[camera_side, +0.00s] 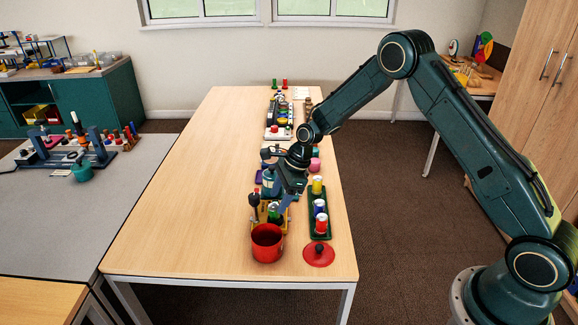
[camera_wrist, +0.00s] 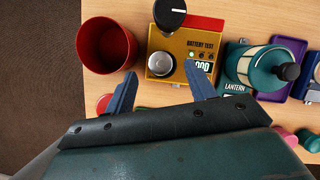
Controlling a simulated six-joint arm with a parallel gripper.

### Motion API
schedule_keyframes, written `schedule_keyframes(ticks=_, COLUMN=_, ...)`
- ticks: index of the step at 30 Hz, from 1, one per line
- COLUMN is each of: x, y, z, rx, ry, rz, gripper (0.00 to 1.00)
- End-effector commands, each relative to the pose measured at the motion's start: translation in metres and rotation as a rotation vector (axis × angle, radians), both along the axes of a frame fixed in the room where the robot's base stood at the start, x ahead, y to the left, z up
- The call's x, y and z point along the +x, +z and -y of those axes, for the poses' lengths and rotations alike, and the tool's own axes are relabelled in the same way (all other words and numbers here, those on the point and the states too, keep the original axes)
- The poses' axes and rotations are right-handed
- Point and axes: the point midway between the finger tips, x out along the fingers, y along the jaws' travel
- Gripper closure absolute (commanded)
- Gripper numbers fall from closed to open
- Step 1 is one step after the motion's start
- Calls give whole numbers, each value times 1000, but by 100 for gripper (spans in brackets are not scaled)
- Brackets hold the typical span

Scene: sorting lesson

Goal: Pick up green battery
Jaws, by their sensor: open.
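The green battery (camera_side: 274,213) shows in the side view as a small green cylinder on the yellow battery tester (camera_side: 284,222), partly hidden by my gripper. In the wrist view, a round silver top (camera_wrist: 160,64) stands on the tester (camera_wrist: 172,42); its side colour cannot be told. My gripper (camera_wrist: 161,88) is open and empty. Its two fingers are spread on the near left and right of the silver top, apart from it. In the side view my gripper (camera_side: 287,205) hangs low over the tester.
A red pot (camera_side: 267,243) stands beside the tester, and a red lid (camera_side: 319,254) lies near it. A green tray (camera_side: 324,230) holds yellow, blue and red batteries to the right. A teal lantern (camera_wrist: 262,62) stands on the tester's other side. The table's left half is clear.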

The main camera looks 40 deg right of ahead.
Motion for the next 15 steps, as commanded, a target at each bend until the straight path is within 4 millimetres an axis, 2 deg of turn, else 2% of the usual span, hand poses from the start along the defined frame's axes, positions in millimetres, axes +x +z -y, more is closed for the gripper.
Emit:
schedule_keyframes(ticks=5, x=2, y=-9, z=-3, rx=1, ry=1, rz=-2, gripper=45)
schedule_keyframes(ticks=15, x=10, y=-41, z=-14, rx=0, ry=1, rz=-1, gripper=45)
